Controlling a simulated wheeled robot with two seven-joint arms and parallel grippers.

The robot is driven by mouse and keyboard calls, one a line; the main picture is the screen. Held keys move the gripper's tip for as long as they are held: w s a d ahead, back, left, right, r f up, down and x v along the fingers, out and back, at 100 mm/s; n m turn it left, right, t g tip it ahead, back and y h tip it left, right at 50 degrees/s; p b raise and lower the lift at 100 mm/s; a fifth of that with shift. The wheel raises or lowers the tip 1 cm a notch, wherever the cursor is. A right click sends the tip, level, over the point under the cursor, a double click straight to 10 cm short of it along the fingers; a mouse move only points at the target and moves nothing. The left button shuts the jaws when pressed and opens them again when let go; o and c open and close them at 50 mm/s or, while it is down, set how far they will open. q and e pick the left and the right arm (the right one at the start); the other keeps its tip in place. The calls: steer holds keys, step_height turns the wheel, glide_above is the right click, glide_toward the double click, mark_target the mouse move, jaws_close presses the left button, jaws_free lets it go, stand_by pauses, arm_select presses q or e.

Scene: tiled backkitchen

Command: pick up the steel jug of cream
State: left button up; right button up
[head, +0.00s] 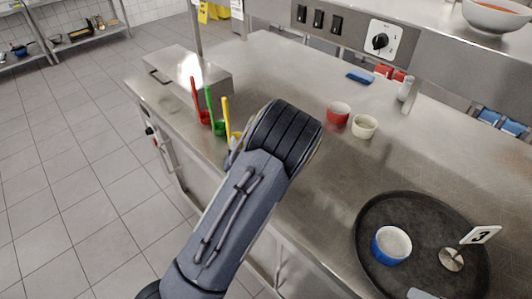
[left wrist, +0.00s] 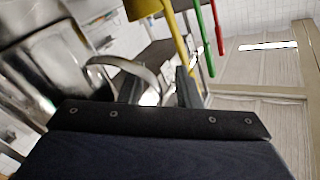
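The steel jug (left wrist: 45,65) fills the left of the left wrist view, shiny and close, with its curved handle (left wrist: 145,72) reaching toward my fingers. My left gripper (left wrist: 158,84) is open, its two dark fingers apart with the end of the handle between them. I cannot tell whether either finger touches it. In the head view my left arm hides the jug and most of the gripper, and the cream cannot be seen. My right gripper is in neither view.
Red, green and yellow (head: 227,118) long-handled scoops stand just left of my left wrist on the steel counter (head: 290,75). Red (head: 338,113) and cream ramekins stand beyond it. A black round tray (head: 433,207) at right holds a blue ramekin (head: 391,245) and a number stand (head: 480,235).

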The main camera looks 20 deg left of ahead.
arm_select(q)
steer(key=shift+c, duration=0.4)
jaws_close()
steer(key=s+d+r, duration=0.3)
steer(key=s+r, duration=0.3)
steer(key=s+d+r+p, duration=0.1)
steer(key=s+d+r, duration=0.2)
steer(key=s+r, duration=0.3)
steer(key=shift+d+r, duration=0.3)
steer(key=shift+r, duration=0.2)
stand_by(0.5)
